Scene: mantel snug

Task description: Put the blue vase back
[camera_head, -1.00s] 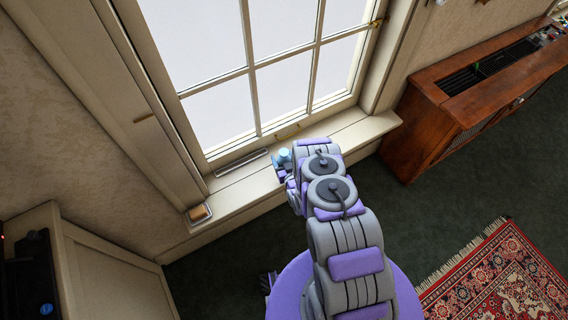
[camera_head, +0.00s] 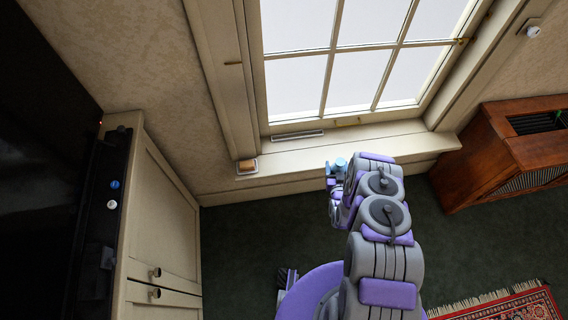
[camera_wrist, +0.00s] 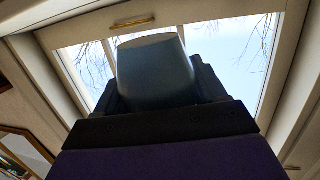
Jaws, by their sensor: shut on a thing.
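The blue vase (camera_head: 341,163) shows as a small light blue patch at the far end of my arm in the head view. Most of it is hidden by my arm. In the wrist view the vase (camera_wrist: 155,70) is large and dark against the bright window, with its pale end at the top. My gripper (camera_head: 334,172) is shut on the vase and holds it between dark fingers. In the head view it appears in front of the window sill (camera_head: 292,157). I cannot tell whether the vase touches anything else.
A small dish (camera_head: 246,167) with a brownish block sits on the sill's left end. A cream cupboard (camera_head: 160,220) with a black top stands at left; a blue and a white small object lie there. A wooden cabinet (camera_head: 490,150) stands right. A red rug (camera_head: 510,308) lies lower right. Green carpet between is clear.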

